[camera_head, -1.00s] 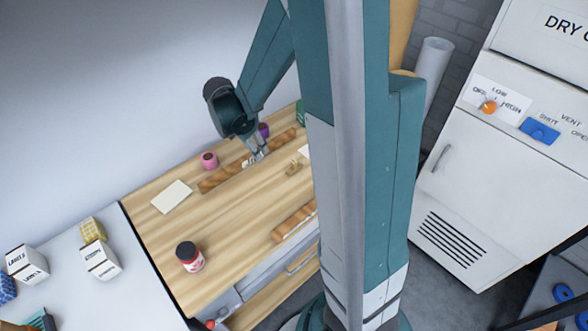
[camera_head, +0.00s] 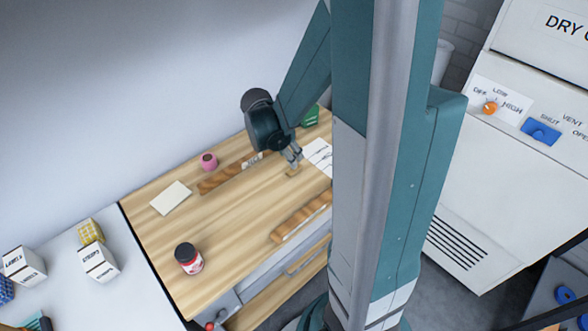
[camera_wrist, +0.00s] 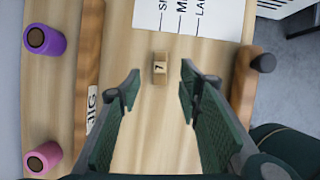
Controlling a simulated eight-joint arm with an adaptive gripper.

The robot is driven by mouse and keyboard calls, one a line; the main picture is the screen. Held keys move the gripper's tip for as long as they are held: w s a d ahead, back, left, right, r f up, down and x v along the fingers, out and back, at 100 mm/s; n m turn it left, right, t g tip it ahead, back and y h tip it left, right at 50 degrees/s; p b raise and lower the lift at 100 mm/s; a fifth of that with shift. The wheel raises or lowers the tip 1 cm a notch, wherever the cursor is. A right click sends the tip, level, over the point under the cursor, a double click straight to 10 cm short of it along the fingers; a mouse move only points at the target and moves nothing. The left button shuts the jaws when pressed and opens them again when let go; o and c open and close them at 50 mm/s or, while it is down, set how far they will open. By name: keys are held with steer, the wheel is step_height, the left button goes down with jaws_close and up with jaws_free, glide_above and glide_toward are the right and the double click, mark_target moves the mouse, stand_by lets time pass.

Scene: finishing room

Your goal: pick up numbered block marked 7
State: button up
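The numbered block marked 7 (camera_wrist: 160,68) is a small light wooden block on the wooden bench top. In the wrist view it lies ahead of my open fingers, roughly centred between them, and the 7 shows on its face. My gripper (camera_wrist: 159,80) is open and empty, with nothing between the fingers. In the head view my gripper (camera_head: 296,163) is low over the bench, close to the block (camera_head: 292,171), which shows just below the fingertips. I cannot tell the exact height gap.
A paper sheet with printed words (camera_wrist: 192,18) lies beyond the block. A wooden rail (camera_wrist: 88,75) runs along the left, with purple (camera_wrist: 43,40) and pink (camera_wrist: 42,160) spools past it. Another wooden rail (camera_head: 302,216) lies near the front edge.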

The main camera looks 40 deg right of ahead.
steer(key=shift+x, duration=1.15)
steer(key=shift+b+x, duration=0.9)
steer(key=shift+x, duration=1.7)
steer(key=c, duration=1)
